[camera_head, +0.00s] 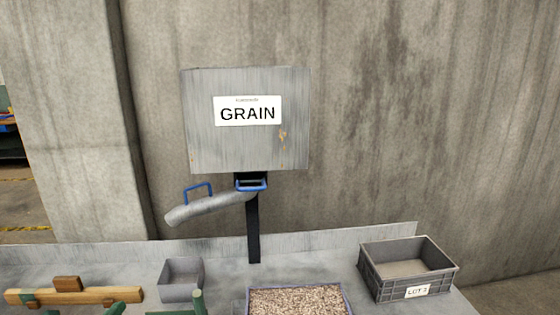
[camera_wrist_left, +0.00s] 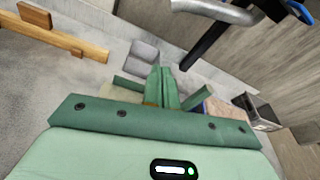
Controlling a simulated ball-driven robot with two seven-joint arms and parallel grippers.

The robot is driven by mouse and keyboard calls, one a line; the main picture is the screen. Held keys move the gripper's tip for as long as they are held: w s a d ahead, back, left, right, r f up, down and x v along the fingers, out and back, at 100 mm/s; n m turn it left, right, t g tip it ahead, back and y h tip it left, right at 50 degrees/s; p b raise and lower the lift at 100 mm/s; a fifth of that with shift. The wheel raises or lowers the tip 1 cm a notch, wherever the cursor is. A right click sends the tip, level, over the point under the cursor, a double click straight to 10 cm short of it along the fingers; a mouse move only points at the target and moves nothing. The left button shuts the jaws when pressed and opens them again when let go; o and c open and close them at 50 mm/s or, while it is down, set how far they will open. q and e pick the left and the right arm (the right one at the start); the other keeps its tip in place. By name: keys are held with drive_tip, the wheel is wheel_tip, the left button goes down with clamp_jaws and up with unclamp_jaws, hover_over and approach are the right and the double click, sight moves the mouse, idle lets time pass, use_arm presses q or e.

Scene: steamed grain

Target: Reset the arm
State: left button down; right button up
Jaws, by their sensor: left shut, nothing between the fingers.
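My left gripper (camera_wrist_left: 161,86) shows in the left wrist view with its green fingers together and nothing between them. In the head view, parts of the left gripper (camera_head: 198,302) show at the bottom edge, most of it cut off. It is in front of the small grey bin (camera_head: 181,280), which also shows beyond the fingers in the left wrist view (camera_wrist_left: 146,52). My right gripper is in neither view.
The GRAIN hopper (camera_head: 247,145) has a grey spout (camera_head: 208,209) with blue handles. A grain-filled tray (camera_head: 298,301) is at the bottom centre. A grey crate (camera_head: 408,267) labelled LOT stands right. A wooden beam (camera_head: 70,296) lies left. The wall (camera_head: 420,120) is behind.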

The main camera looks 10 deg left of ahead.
use_arm(q)
drive_tip(key=s+d+f+n+g+y, duration=0.1)
drive_tip(key=s+d+f+n+g, duration=0.3)
drive_tip(key=s+d+n, duration=0.5)
drive_tip(key=s+d+f+n+g, duration=0.4)
drive_tip(key=s+n, duration=0.4)
drive_tip(key=n, duration=0.6)
drive_tip(key=s+d+f+g+h, duration=0.1)
drive_tip(key=s+d+f+g, duration=0.1)
drive_tip(key=f, duration=1)
drive_tip(key=s+d+f+g+h, duration=0.1)
drive_tip(key=s+d+f, duration=0.15)
drive_tip(key=f, duration=0.95)
drive_tip(key=s+f+n+g+h, duration=0.2)
drive_tip(key=s+f+n+g, duration=0.1)
drive_tip(key=s+f, duration=1.4)
drive_tip(key=s, duration=0.3)
drive_tip(key=shift+n, duration=0.4)
